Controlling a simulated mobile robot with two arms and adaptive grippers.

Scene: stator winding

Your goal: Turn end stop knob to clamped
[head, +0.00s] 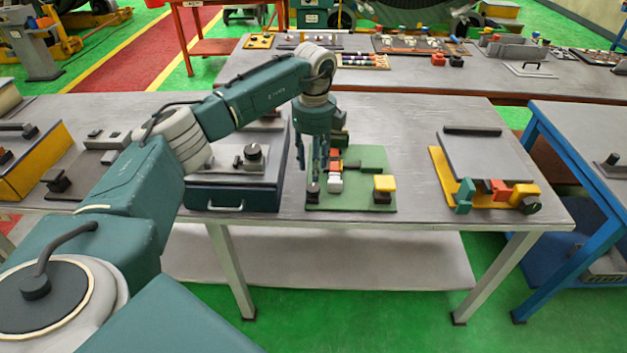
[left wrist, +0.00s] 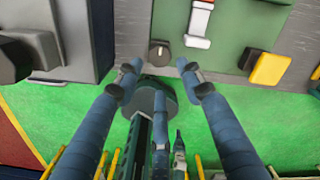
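A small dark round knob (head: 313,190) stands at the front left corner of the green board (head: 350,203) on the grey table. The knob also shows in the left wrist view (left wrist: 159,51), with a pale pointer mark on its top. My left gripper (head: 317,178) hangs pointing down over that corner. The knob appears between and just beyond the fingertips, with nothing gripped. I cannot tell whether the fingers are level with the knob. My right gripper is not in view.
A white and red slider piece (head: 335,182) and a yellow block (head: 384,184) on a dark base sit on the board. A dark box with a knob on top (head: 253,153) stands to the left. A grey-topped fixture (head: 487,157) lies to the right, with clear table between.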

